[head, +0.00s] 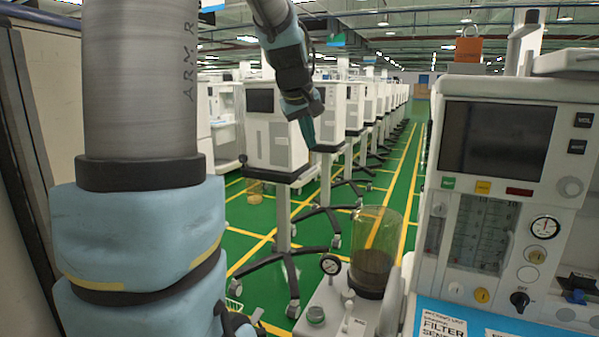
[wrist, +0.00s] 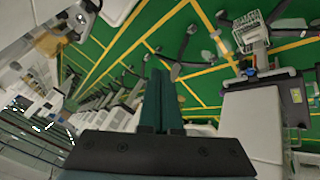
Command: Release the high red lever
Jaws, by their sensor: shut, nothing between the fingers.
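I cannot make out a red lever for certain in either view. On the cart at the right (head: 480,130) in the head view, an orange-red block with a thin loop (head: 468,48) stands on top, and a small dark red tab (head: 519,191) sits below the screen. My gripper (head: 307,138) hangs in mid-air in front of the white carts, well left of that cart. In the wrist view its dark green fingers (wrist: 160,98) lie together, with nothing between them.
A clear canister with a dark base (head: 374,245) and a small gauge (head: 330,264) stand left of the right cart. White monitor carts (head: 275,128) on wheeled stands form a long row behind. The green floor (head: 408,185) with yellow lines is open between them.

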